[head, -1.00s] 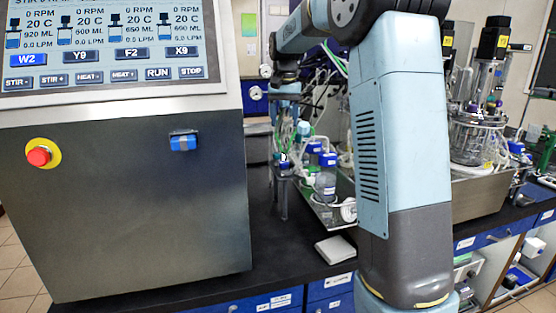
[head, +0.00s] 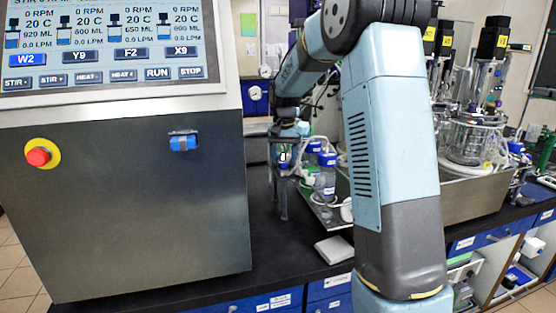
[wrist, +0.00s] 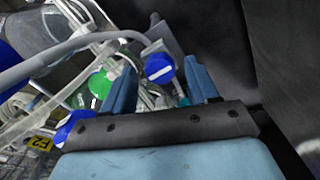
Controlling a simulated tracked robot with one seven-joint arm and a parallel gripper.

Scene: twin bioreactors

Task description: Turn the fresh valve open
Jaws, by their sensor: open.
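My gripper (wrist: 160,75) is open in the wrist view, its two blue fingers spread apart. A round blue valve knob with a white stripe (wrist: 160,68) shows between the fingertips. I cannot tell whether the fingers touch it. A green knob with a white stripe (wrist: 100,84) is just left of the left finger, and another blue knob (wrist: 75,127) is lower left. No readable label shows which knob is the fresh valve. In the head view my gripper (head: 282,185) points down beside the tubing and bottles behind the console, and the knobs are too small to tell apart.
A grey console (head: 140,220) with a screen and red stop button fills the left. Glass bioreactors (head: 475,140) stand at the right on a metal tray. A white pad (head: 334,248) lies on the black bench. Grey hoses (wrist: 70,45) run close to the left finger.

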